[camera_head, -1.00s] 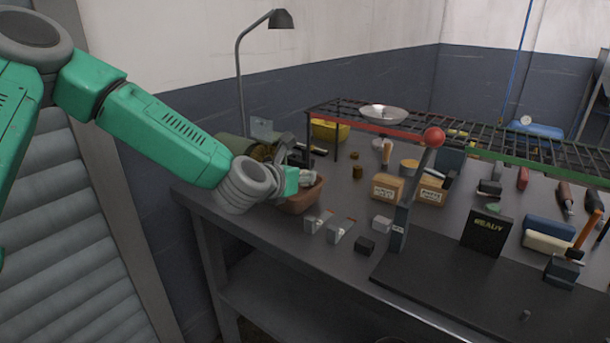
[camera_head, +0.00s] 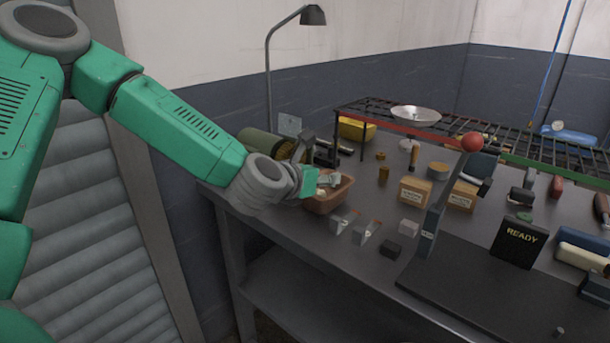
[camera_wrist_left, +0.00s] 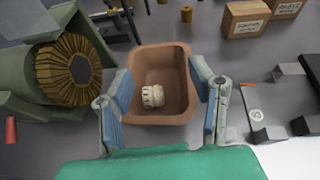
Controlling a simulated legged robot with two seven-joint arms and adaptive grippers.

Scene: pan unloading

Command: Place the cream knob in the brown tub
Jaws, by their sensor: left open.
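The brown tub (camera_head: 341,193) stands on the bench near its left front edge. It also shows in the left wrist view (camera_wrist_left: 177,57), where I look down into it. The cream knob (camera_wrist_left: 153,96) rests inside the tub, on its floor toward the near side. My left gripper (camera_head: 328,180) is over the tub, and in the wrist view its open fingers (camera_wrist_left: 166,92) stand apart on either side of the knob, touching nothing that I can make out. My right gripper is not in view.
A green cylinder with a ribbed brown end (camera_wrist_left: 75,72) lies left of the tub. Metal brackets (camera_head: 354,224), a dark block (camera_head: 391,250) and cardboard boxes (camera_head: 415,191) are to the right. A wire rack (camera_head: 480,135) with a silver pan (camera_head: 416,114) runs behind. A red-knobbed lever (camera_head: 471,142) stands at centre right.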

